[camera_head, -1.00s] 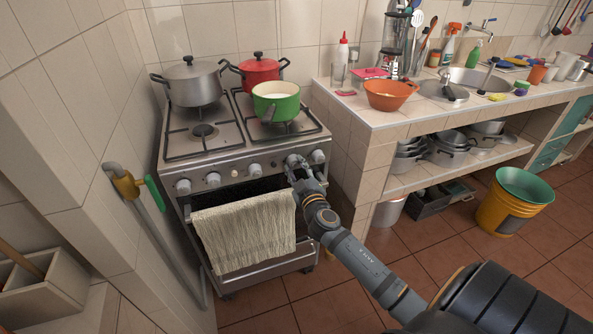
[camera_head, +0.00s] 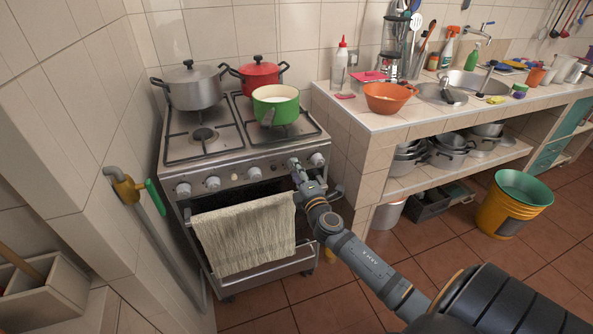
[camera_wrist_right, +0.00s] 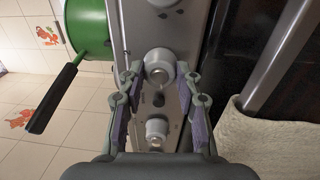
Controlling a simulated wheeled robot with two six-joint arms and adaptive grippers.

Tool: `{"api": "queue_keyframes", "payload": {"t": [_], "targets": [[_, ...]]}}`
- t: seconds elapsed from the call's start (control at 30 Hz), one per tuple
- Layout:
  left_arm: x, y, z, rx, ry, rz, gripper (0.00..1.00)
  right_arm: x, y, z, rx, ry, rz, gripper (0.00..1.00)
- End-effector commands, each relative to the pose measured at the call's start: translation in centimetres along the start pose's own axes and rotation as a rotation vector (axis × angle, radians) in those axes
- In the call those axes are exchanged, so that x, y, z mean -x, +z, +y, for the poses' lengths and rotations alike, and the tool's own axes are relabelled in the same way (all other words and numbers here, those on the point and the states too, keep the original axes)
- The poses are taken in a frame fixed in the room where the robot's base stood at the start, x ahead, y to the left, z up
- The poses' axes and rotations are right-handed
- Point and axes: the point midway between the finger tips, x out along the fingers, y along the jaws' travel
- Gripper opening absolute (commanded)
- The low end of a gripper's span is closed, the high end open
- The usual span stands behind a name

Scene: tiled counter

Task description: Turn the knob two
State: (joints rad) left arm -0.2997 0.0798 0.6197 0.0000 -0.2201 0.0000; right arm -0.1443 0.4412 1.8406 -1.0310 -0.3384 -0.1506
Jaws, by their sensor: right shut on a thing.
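The stove (camera_head: 232,160) has a row of round silver knobs along its front panel. My right gripper (camera_head: 296,165) is at the second knob from the right, which it mostly hides in the head view. In the right wrist view, the gripper's two padded fingers (camera_wrist_right: 160,74) are on either side of that knob (camera_wrist_right: 158,68), shut on it. A neighbouring knob (camera_wrist_right: 156,132) shows lower between the fingers, nearer the palm in the picture. The rightmost knob (camera_head: 317,158) stands free beside the gripper. My left gripper is not in view.
A green pot (camera_head: 276,107), a red pot (camera_head: 259,74) and a grey pot (camera_head: 194,88) stand on the stove. A towel (camera_head: 245,237) hangs below the knobs. The tiled counter (camera_head: 350,118) is close on the right. The floor in front is clear.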

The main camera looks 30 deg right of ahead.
Motion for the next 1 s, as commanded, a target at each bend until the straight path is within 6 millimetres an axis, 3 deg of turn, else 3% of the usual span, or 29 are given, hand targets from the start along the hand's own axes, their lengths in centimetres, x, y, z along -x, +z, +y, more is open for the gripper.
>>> {"api": "queue_keyframes", "payload": {"t": [0.7, 1.0], "targets": [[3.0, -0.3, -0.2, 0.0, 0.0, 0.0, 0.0, 0.0, 0.1, 0.1, 0.665, -0.01, 0.043, 0.02], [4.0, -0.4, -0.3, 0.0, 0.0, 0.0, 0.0, 0.0, 0.1, 0.1, 0.873, -0.012, 0.055, 0.02]]}}
